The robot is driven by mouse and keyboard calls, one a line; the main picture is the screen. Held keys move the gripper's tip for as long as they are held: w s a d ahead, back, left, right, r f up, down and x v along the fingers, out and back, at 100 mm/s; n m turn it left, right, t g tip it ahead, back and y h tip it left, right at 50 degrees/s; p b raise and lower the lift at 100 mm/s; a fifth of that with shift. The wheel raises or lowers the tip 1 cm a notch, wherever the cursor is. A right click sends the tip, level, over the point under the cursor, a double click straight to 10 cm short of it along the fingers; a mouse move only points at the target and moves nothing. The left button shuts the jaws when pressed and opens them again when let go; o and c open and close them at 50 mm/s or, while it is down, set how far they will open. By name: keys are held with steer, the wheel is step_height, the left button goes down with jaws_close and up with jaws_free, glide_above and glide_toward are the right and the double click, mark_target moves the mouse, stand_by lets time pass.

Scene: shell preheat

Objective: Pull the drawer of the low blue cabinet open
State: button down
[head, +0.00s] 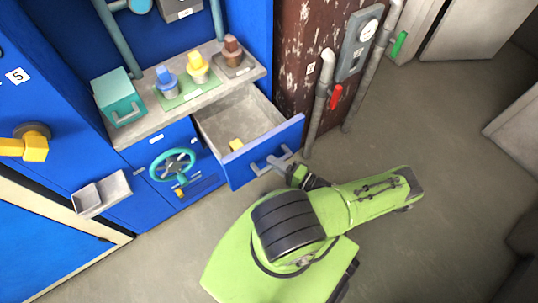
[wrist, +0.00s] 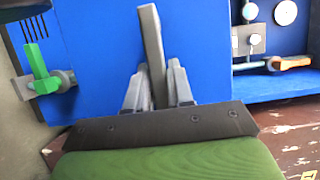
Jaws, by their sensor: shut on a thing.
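The drawer (head: 240,172) of the low blue cabinet (head: 135,152) stands out well past the cabinet front, its grey inside showing. A small yellow block (head: 236,145) lies in it. A grey bar handle (head: 262,168) is on the drawer's blue front. My gripper (head: 283,162) is at the right part of this handle, partly hidden by my arm. In the wrist view the grey handle bar (wrist: 151,40) runs between the two fingers of my gripper (wrist: 157,88), which are shut on it.
A grey shelf (head: 205,112) above the drawer carries a teal box (head: 118,98) and several coloured knobs. A teal handwheel (head: 172,164) is left of the drawer. Grey pipes and a red lever (head: 335,97) stand close on the right. The floor (head: 440,130) to the right is clear.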

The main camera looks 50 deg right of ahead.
steer(key=shift+s+a, duration=0.15)
steer(key=shift+s, duration=0.35)
steer(key=c, duration=1.1)
jaws_free()
